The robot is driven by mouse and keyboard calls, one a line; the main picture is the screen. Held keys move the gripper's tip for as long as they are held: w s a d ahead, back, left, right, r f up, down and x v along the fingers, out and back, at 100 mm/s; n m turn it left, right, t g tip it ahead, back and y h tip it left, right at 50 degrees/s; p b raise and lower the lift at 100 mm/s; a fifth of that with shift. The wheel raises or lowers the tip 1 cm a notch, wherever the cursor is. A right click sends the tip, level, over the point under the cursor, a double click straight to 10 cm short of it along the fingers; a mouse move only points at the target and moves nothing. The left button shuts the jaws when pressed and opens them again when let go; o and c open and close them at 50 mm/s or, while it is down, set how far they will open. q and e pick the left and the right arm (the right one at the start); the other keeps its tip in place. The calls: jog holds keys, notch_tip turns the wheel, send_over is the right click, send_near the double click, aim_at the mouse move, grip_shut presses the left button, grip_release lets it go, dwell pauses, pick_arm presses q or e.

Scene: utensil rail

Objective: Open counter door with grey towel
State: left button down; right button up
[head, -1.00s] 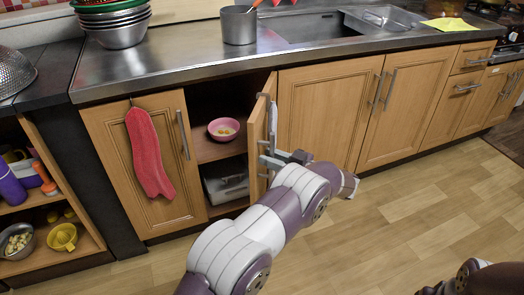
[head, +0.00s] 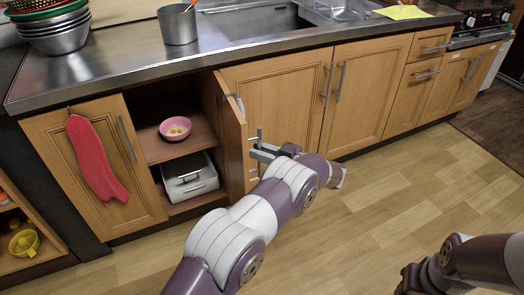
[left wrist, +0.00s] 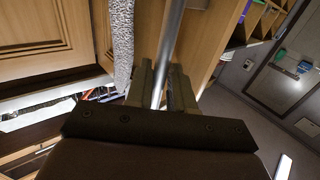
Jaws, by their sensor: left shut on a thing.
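The wooden counter door (head: 232,130) stands open, swung outward from the cabinet and seen nearly edge-on. My left gripper (head: 262,152) is at the door's outer face, shut on its metal bar handle (left wrist: 172,45), which passes between the fingers in the left wrist view. The grey towel (left wrist: 122,40) hangs close beside the fingers there, left of the handle. In the head view only a small grey piece near the door's top may be the towel. My right arm shows at the bottom right; its gripper (head: 412,284) is dark and cut off, its jaws unclear.
Inside the open cabinet are a pink bowl (head: 175,129) on the shelf and a white box-like item (head: 189,178) below. A closed door with a red towel (head: 96,160) is left of it. Closed doors (head: 358,95) stand right. The wooden floor (head: 400,200) in front is clear.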

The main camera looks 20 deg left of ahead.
pick_arm(q)
jog(key=shift+w+a+r, duration=0.2)
jog(key=shift+r, duration=0.1)
jog(key=c, duration=1.2)
grip_release()
jog(key=shift+a+f, duration=0.2)
jog(key=shift+d, duration=0.1)
jog(key=d, duration=0.4)
jog(key=s+d, duration=0.1)
jog(key=d, duration=0.3)
jog(key=d+p, duration=0.1)
jog(key=d, duration=0.3)
jog(key=shift+s+d, duration=0.15)
jog(key=shift+d, duration=0.15)
